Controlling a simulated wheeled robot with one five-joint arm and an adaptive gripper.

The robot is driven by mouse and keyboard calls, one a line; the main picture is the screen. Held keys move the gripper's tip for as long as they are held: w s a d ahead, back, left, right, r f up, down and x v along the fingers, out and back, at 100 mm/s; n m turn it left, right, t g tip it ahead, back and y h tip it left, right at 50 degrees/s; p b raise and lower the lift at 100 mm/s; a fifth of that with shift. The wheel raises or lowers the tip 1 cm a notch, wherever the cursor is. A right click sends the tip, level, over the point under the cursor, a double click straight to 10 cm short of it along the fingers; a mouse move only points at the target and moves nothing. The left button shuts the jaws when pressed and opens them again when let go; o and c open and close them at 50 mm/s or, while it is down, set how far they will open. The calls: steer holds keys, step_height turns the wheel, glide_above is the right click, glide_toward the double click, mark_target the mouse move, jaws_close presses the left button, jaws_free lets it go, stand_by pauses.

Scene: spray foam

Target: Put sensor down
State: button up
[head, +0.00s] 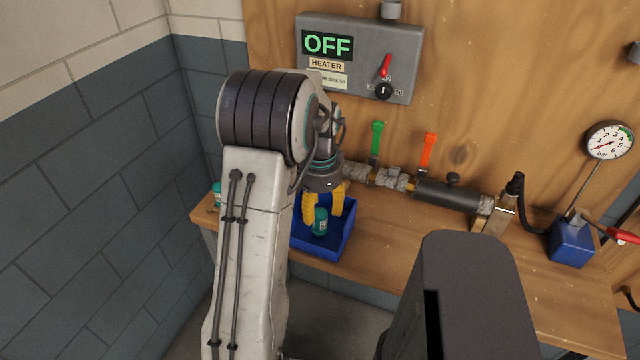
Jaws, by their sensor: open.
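My gripper (322,206) points down over a blue tray (346,240), with its yellow fingers apart. A small teal cylinder with a pale label (320,222) shows between and just in front of the fingers, in or over the tray. I cannot tell whether the fingers touch it. I cannot tell for sure whether this cylinder is the sensor. A second teal cylinder (216,194) stands at the left end of the wooden bench (400,225), partly hidden behind my arm.
On the wooden back panel are a grey heater box (358,60) reading OFF, a green lever (376,138), an orange lever (428,150) and a pressure gauge (608,141). A pipe with a dark cylinder (446,194) runs along the bench. A blue block (571,241) stands at the right.

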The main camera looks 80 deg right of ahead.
step_height(320, 180, up, 9)
steer(key=shift+f, duration=0.1)
stand_by(0.3)
steer(key=w+a+r+n+t+h, duration=0.1)
steer(key=w+a+r+n, duration=0.2)
steer(key=w+a+n, duration=0.55)
steer(key=w+a+r+n, duration=0.2)
steer(key=w+a+n, duration=0.3)
steer(key=w+a, duration=0.65)
steer(key=w+a+f+n+t+y, duration=0.1)
steer(key=a+f+n+t, duration=0.1)
steer(key=a+n, duration=1.4)
steer(key=a+t, duration=0.1)
steer(key=a, duration=0.4)
steer(key=shift+w+d, duration=0.1)
steer(key=shift+d, duration=0.1)
